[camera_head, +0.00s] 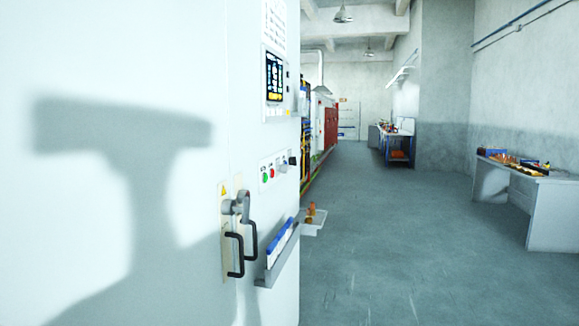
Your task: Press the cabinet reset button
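The white cabinet (120,60) fills the left half of the head view. On its side face is a small button panel (277,168) with a green button (265,178), a red button (272,173), a pale button or lamp (283,168) and a black knob (292,160). The labels are too small to read, so I cannot tell which one is the reset button. A lit display (274,76) sits above the panel. Neither of my grippers shows in this view.
Black door handles (243,250) and a ledge (277,256) holding a blue item stick out below the panel. A small white tray (312,222) lies beyond the cabinet. Grey floor (400,260) is open to the right, with a bench (555,205) by the wall.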

